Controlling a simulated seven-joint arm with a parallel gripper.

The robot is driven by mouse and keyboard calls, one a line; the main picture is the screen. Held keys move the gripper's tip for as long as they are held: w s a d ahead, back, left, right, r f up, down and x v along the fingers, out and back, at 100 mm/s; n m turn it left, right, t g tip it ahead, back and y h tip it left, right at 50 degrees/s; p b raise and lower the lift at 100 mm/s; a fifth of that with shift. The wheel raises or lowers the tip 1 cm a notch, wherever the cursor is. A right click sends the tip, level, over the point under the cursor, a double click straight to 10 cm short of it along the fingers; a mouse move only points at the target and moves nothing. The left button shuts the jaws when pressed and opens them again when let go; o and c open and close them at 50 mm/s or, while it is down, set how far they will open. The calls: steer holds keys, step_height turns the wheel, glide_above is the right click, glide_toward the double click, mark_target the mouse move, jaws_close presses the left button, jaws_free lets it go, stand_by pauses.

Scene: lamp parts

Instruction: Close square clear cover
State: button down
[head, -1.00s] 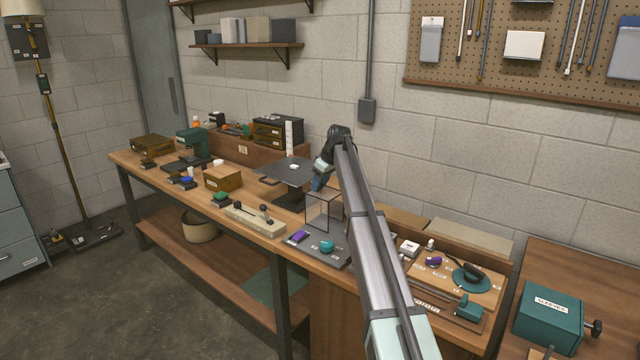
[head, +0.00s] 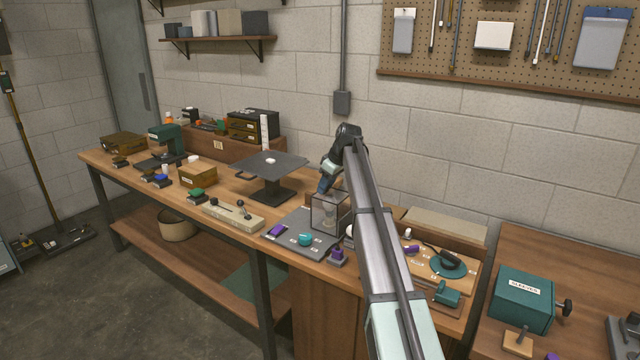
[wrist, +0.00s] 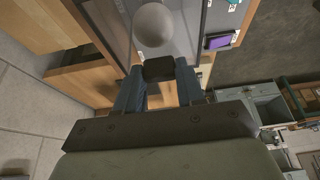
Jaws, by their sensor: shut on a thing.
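The square clear cover (head: 318,210) is a see-through box with dark edges, at the back right of a grey board (head: 292,244) in the head view. A pale round-topped thing shows through its walls. My gripper (head: 325,186) is directly above the cover, fingers pointing down. In the wrist view my gripper (wrist: 160,72) has its blue fingers shut on a small black block (wrist: 159,68), which looks like the cover's handle. A grey ball (wrist: 153,24) shows just beyond it. I cannot tell whether the cover's lower edge touches the board.
Another purple-topped piece (head: 337,255) stands to the right. A wooden slide block (head: 233,216) lies left, and a dark raised stand (head: 270,165) is behind. My arm hides bench to the right.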

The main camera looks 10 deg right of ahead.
steer(key=shift+s+d, duration=0.2)
steer(key=c, duration=1)
jaws_free()
steer(key=o, duration=0.3)
steer(key=v, duration=1.3)
steer(key=shift+s+r, duration=0.1)
steer(key=shift+r, duration=0.3)
